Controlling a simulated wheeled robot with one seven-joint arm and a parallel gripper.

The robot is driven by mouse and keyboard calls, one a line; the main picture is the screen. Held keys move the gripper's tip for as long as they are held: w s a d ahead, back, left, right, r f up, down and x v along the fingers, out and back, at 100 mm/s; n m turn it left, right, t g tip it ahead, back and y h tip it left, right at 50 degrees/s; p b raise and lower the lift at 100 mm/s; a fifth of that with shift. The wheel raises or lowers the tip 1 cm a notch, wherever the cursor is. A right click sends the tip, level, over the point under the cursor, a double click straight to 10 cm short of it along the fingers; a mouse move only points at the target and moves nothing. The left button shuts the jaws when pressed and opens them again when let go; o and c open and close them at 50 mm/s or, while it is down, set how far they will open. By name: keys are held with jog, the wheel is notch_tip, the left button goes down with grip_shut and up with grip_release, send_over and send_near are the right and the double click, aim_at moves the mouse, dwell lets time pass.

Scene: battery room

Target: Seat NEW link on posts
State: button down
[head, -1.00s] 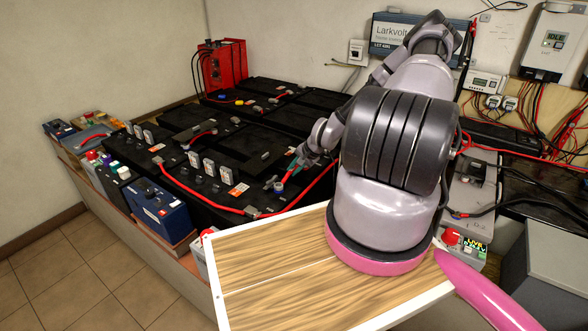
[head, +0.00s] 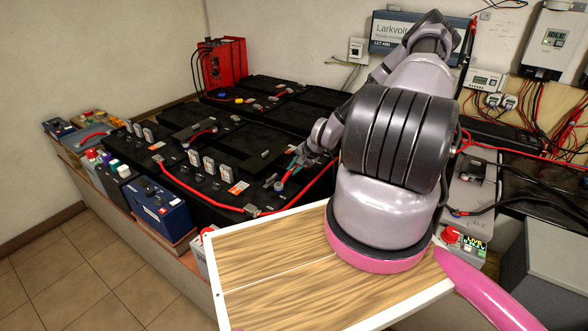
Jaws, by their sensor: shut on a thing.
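My gripper (head: 297,166) is small in the head view, low over the black batteries at the middle of the bank. It is shut on a short red link (head: 286,178), which slants down to the left from the jaws. Another red link (head: 205,194) runs along the front of the batteries to a post near the front edge.
A blue case (head: 160,210) and a red box (head: 222,64) stand at the left and back. Floor (head: 75,270) is clear.

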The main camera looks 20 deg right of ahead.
jog(key=shift+c, duration=1.8)
grip_release()
notch_tip(320, 180, up, 8)
